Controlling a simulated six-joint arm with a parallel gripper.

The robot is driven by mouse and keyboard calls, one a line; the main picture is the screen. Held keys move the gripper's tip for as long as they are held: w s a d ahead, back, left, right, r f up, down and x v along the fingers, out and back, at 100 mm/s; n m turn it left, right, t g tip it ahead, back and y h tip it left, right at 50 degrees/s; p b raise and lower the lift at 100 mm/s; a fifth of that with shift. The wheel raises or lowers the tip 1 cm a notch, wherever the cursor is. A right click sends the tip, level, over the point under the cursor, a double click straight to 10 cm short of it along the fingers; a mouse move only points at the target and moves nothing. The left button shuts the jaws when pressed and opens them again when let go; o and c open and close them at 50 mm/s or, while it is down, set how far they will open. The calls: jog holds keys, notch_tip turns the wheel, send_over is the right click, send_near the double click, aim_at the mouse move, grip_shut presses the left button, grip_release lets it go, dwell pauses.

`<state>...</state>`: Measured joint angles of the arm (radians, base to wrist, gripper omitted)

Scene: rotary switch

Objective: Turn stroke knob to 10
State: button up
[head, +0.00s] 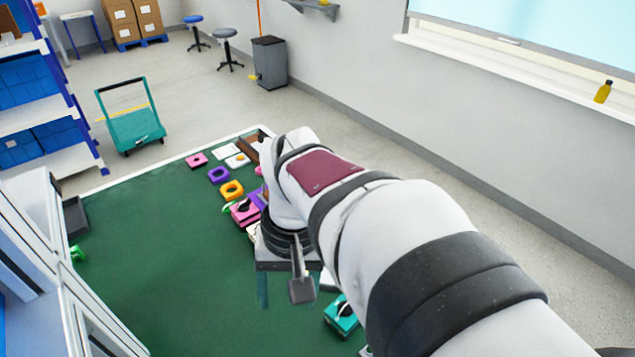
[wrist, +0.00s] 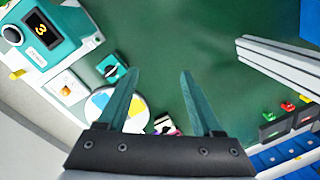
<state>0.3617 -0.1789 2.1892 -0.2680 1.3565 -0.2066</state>
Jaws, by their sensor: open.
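In the wrist view, a teal device (wrist: 62,32) at upper left has a dark display (wrist: 41,30) showing a yellow 3. A round dark knob (wrist: 12,34) sits beside the display at the picture's left edge. A small label below the display is too small to read, so I cannot confirm this is the stroke knob. My gripper (wrist: 158,85) is open and empty, its two teal fingers apart above the green table. The device is up and left of the fingers. In the head view my gripper is mostly hidden by my arm.
A teal block with a black knob (wrist: 111,69) and a round yellow, blue and white disc (wrist: 118,107) lie near the left finger. Several coloured blocks, one of them orange (head: 231,189), line the green table (head: 160,270). The table's left part is mostly clear.

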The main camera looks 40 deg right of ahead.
jog(key=w+d+f+m, duration=0.1)
jog(key=w+d, duration=0.3)
jog(key=d, duration=0.8)
jog(key=s+d+f+m+h, duration=0.1)
jog(key=s+d+f, duration=0.2)
jog(key=d, duration=0.8)
jog(key=s+d+f, duration=0.2)
jog(key=d+f, duration=0.2)
jog(key=d, duration=0.6)
notch_tip(320, 180, down, 14)
jog(key=shift+r, duration=0.2)
jog(key=shift+f, duration=0.65)
grip_shut()
